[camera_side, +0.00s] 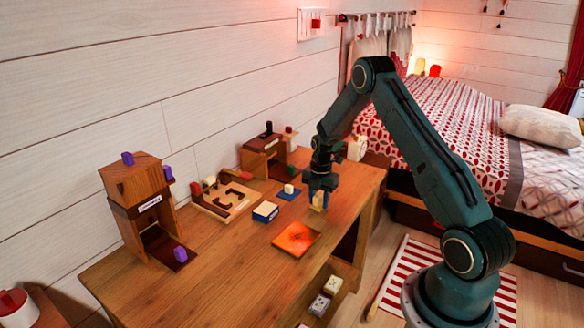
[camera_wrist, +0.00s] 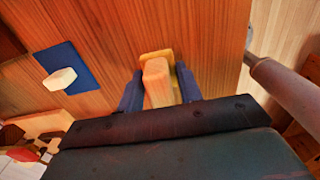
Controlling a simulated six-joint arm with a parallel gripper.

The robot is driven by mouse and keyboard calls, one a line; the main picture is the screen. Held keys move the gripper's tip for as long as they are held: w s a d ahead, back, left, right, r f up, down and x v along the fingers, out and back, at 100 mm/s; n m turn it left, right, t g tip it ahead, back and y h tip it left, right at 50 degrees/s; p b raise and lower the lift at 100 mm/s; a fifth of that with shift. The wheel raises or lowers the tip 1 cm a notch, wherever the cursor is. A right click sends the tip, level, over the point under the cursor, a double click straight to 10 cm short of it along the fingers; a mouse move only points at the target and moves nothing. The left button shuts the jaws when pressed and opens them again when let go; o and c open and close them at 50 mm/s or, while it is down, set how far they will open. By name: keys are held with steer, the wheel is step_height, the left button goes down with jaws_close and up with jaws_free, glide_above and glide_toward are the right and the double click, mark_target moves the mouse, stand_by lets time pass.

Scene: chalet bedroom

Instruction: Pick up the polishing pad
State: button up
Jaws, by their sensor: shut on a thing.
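The polishing pad, a pale wooden grip on a yellow base, is between my gripper's two blue fingers in the wrist view (camera_wrist: 157,82). In the side view the pad (camera_side: 318,201) shows small and pale below my gripper (camera_side: 319,198), over the right part of the wooden table (camera_side: 190,300). My gripper is shut on the pad, with a finger on each side of its grip. The fingers partly hide it in the side view. I cannot tell whether its base touches the table.
A blue mat with a white block (camera_side: 289,189) lies left of my gripper. A blue-and-cream box (camera_side: 266,212) and an orange square (camera_side: 296,239) are nearby. A wooden tray (camera_side: 225,203), a small wooden stand (camera_side: 262,157) and a tall wooden cabinet (camera_side: 137,183) stand along the wall.

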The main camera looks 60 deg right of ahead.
mark_target(316, 194)
step_height(316, 194, up, 19)
stand_by(0.5)
steer(key=shift+f, duration=0.1)
steer(key=o, duration=0.3)
steer(key=shift+c, duration=1)
steer(key=w+a+f, duration=1)
steer(key=w+a, duration=0.2)
steer(key=w, duration=0.1)
steer(key=shift+f, duration=0.15)
steer(key=shift+f, duration=2.8)
